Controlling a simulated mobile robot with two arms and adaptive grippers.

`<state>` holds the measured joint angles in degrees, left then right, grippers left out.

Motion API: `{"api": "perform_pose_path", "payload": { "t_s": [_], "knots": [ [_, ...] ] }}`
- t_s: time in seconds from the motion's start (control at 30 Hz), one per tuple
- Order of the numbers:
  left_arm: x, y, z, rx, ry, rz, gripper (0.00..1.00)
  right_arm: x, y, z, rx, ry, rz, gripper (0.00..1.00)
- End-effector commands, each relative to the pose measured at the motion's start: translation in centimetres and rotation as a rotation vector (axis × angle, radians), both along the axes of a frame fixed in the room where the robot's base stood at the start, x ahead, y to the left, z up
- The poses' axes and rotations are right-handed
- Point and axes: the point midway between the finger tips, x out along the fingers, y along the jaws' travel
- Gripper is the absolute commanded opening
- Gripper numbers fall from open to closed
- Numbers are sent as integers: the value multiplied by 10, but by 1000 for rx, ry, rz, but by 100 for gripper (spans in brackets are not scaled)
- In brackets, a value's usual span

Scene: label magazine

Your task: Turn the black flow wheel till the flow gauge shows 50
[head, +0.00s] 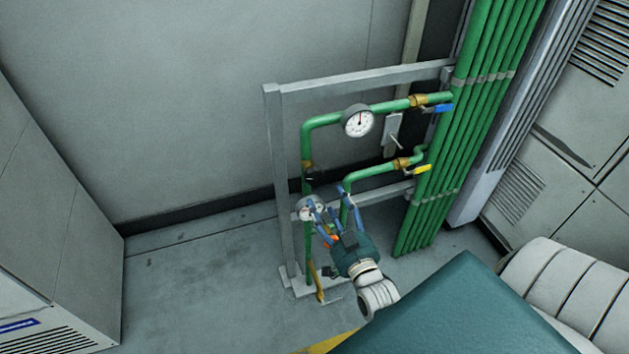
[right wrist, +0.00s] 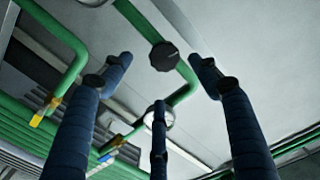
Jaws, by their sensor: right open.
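The black wheel (head: 310,171) sits on the left upright green pipe in the head view. It also shows in the right wrist view (right wrist: 164,56), framed between my spread fingertips. A round white gauge (head: 359,122) is on the upper pipe, its dark needle pointing roughly up; its numbers are too small to read. A second round gauge (head: 308,208) is lower, partly covered by my fingers. I cannot tell which is the flow gauge. My right gripper (head: 328,203) is open and empty, below and right of the wheel and apart from it. My left gripper is out of view.
A grey metal frame (head: 274,180) carries the pipes. A blue valve handle (head: 443,108) and a yellow one (head: 422,169) are at right, beside a bundle of green pipes (head: 475,120). Cabinets stand at both sides. The floor (head: 190,270) left of the frame is clear.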

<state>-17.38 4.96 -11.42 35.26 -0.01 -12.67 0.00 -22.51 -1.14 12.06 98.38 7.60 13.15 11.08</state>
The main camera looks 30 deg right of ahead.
Motion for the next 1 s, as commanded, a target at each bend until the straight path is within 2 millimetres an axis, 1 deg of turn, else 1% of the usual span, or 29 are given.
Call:
{"api": "perform_pose_path", "payload": {
  "t_s": [0.03,0.1,0.17,0.4,0.6,0.77,1.0],
  "knots": [
    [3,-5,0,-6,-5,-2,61,3,-3,6,-1,-15,-4,61],
    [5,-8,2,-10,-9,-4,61,11,-5,10,-2,-20,-5,61],
    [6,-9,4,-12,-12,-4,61,20,-7,10,-2,-20,-4,61],
    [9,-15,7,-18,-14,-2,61,65,-17,9,-2,-17,-3,61],
    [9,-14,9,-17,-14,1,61,93,-24,8,-1,-15,-3,61],
    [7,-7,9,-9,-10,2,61,103,-26,7,-1,-14,-3,61],
    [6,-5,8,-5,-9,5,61,105,-26,7,-1,-13,-2,61]
  ]
}}
